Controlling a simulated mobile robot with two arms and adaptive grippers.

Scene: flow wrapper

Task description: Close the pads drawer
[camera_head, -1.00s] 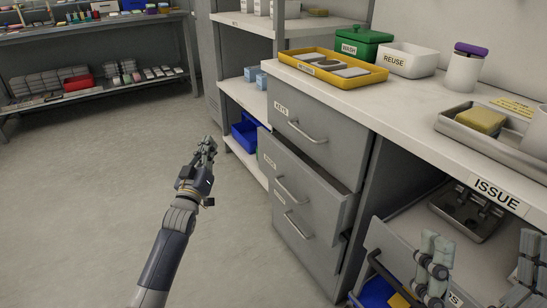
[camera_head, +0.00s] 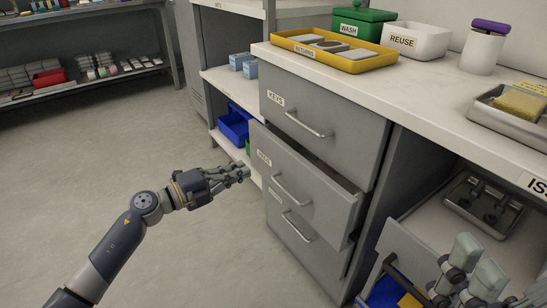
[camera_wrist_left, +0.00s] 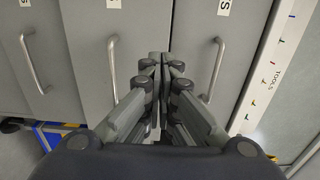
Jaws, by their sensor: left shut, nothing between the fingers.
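The pads drawer (camera_head: 300,186) is the grey middle drawer of the cabinet in the head view. It stands pulled out past the keys drawer (camera_head: 318,135) above it. Its bar handle (camera_head: 290,190) is on the front. My left gripper (camera_head: 246,172) is shut and empty, at the left end of the pads drawer's front; contact cannot be told. In the left wrist view its closed fingers (camera_wrist_left: 160,58) point at the drawer fronts, near the edge between the pads drawer (camera_wrist_left: 100,30) and the one beside it. My right gripper (camera_head: 505,278) is at the lower right, fingers apart, partly cut off.
A lower drawer (camera_head: 292,250) sits below. Another drawer (camera_head: 415,255) stands open at the right, with a blue bin (camera_head: 385,292) near it. The counter (camera_head: 430,90) holds a yellow tray (camera_head: 365,62) and tubs. Floor at the left is clear.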

